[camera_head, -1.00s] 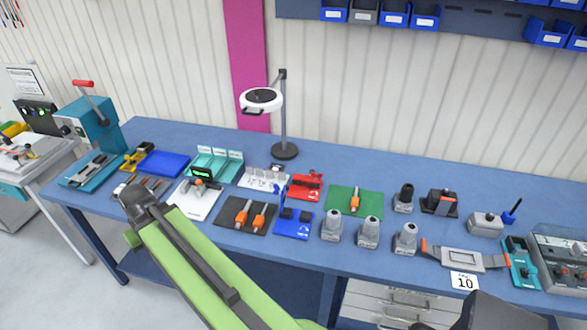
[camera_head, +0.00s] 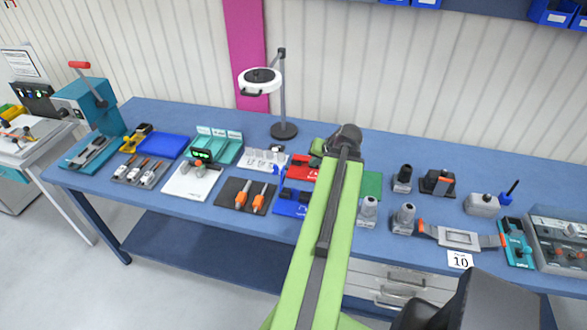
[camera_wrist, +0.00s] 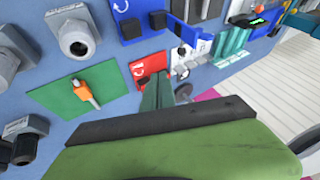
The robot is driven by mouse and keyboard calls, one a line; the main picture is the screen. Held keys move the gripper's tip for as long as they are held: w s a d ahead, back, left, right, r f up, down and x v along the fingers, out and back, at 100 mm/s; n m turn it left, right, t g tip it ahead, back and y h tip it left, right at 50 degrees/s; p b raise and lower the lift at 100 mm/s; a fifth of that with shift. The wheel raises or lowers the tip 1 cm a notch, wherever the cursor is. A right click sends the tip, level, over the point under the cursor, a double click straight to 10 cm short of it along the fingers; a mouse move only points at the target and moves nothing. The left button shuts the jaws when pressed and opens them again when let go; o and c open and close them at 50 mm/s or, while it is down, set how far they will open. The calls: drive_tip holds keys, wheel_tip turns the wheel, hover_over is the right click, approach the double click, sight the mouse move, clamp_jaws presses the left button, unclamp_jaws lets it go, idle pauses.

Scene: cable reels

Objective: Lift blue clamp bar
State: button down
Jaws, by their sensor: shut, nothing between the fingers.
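A blue fixture with dark blocks (camera_head: 290,204) lies near the front middle of the bench, partly hidden by my arm. It also shows at the top of the wrist view (camera_wrist: 130,27). A blue bar (camera_wrist: 190,37) sticks out from its side there, and I take this as the clamp bar. My gripper (camera_wrist: 158,84) is shut and empty, its fingers together in front of the red fixture (camera_wrist: 140,72). It is apart from the blue bar. In the head view my arm reaches over the bench and hides part of the red fixture (camera_head: 302,168).
A green mat (camera_wrist: 62,100) with an orange-handled tool (camera_wrist: 86,93) lies beside the red fixture. Grey connectors (camera_head: 404,218) stand to the right. A lamp (camera_head: 284,129) stands behind. A white fixture (camera_head: 262,160) and a dark mat (camera_head: 228,192) lie to the left.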

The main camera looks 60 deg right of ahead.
drive_tip(key=w+d+f+b, duration=0.1)
drive_tip(key=w+f+b, duration=0.7)
drive_tip(key=w, duration=0.1)
drive_tip(key=shift+w+f+b, duration=0.15)
drive_tip(key=shift+f+b, duration=0.15)
drive_tip(key=shift+d, duration=0.1)
